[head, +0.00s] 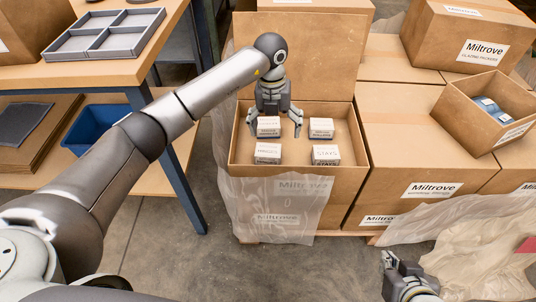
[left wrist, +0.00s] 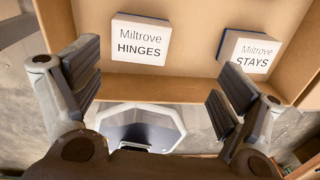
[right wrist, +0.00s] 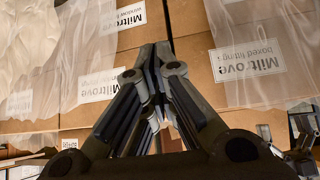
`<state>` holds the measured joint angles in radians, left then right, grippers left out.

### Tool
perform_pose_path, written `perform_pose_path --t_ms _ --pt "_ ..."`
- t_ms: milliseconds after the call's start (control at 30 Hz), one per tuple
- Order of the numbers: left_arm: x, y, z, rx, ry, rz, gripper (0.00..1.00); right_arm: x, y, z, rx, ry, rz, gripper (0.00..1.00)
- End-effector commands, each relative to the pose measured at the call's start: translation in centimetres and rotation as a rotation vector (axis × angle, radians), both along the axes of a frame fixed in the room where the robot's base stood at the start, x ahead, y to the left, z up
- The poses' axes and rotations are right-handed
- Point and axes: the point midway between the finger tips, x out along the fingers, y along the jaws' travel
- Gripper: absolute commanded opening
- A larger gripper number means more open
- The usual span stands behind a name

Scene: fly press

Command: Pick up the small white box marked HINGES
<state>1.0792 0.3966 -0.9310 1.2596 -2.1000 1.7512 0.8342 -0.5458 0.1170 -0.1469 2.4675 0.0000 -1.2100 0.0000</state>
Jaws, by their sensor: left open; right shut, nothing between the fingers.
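The small white-topped box marked HINGES (head: 268,152) stands in the open carton (head: 345,181), at its near left. In the left wrist view the HINGES box (left wrist: 141,39) lies beyond the open fingers, nearer the left one, with its lettering upright. My left gripper (head: 274,123) is open and empty, pointing down over the carton, with its fingers by the far boxes in the head view. In the left wrist view the left gripper (left wrist: 160,88) touches no box. My right gripper (head: 388,256) is shut and empty at the lower right, outside the carton; it also shows in its wrist view (right wrist: 157,52).
A box marked STAYS (head: 326,154) sits right of HINGES. Two more small boxes, back left (head: 268,127) and back right (head: 321,128), stand behind. The carton's flap (head: 300,60) is raised at the back. Clear plastic film (head: 290,215) hangs over the front. Closed cartons (head: 408,135) adjoin right.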

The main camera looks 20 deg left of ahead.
Motion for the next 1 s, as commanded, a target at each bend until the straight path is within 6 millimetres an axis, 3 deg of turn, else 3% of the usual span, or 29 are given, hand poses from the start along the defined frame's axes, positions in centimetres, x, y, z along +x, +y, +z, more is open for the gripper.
perform_pose_path --t_ms 167,400,767,1000 --pt "0.1 1.9 -0.5 0.072 0.015 0.032 0.92 1.0 0.3 0.5 0.011 -0.052 0.004 0.0" --pt "0.0 1.9 -3.8 0.07 0.015 0.031 0.92 3.8 1.4 2.7 0.05 -0.228 0.017 0.0" --pt "-0.2 1.8 -6.0 0.068 0.013 0.028 0.92 5.6 2.2 4.8 0.082 -0.364 0.027 0.0" --pt "-1.0 1.8 -8.7 0.067 0.015 0.029 0.92 7.7 3.2 8.2 0.129 -0.565 0.04 0.0"
